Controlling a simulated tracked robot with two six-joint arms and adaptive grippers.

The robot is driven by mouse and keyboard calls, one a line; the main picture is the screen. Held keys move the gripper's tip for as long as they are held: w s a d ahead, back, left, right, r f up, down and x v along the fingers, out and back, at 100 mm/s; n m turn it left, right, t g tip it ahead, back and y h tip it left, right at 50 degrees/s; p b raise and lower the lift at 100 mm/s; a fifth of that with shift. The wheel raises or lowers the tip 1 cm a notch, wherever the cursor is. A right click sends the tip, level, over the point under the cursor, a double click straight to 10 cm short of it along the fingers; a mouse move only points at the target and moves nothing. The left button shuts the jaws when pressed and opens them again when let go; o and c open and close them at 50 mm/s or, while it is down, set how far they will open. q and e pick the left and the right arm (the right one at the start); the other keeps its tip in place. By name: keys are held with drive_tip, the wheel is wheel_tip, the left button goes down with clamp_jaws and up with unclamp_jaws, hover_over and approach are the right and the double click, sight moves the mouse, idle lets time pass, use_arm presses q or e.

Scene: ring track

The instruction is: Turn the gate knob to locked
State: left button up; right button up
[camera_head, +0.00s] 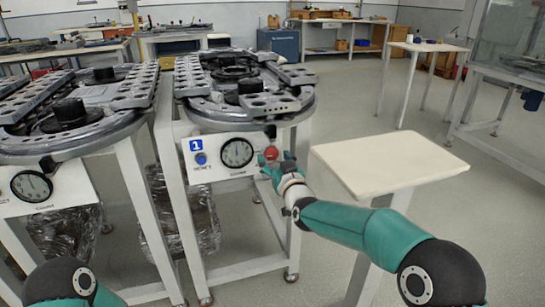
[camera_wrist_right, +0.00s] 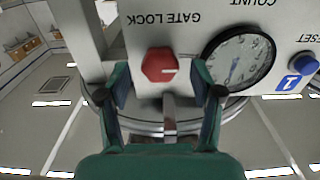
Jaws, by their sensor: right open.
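The red gate knob (camera_head: 271,153) is on the front panel of the ring track marked 1, right of the round dial. In the right wrist view the six-sided red knob (camera_wrist_right: 158,65) sits by the upside-down label GATE LOCK, with a short pale mark toward its right side. My right gripper (camera_head: 276,166) is open at the knob. In the right wrist view its two fingers (camera_wrist_right: 160,82) stand apart, one on each side of the knob, with gaps showing. I cannot tell how deep the fingertips reach. My left gripper is out of view.
The panel holds a count dial (camera_head: 237,153) and a blue reset button (camera_head: 201,159). The ring track (camera_head: 297,117) lies above it. A second track (camera_head: 90,140) stands at the left. A pale side table (camera_head: 390,163) stands close to the right arm.

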drive_tip(key=shift+x, duration=1.1)
drive_tip(key=c, duration=1.2)
drive_tip(key=shift+o, duration=0.2)
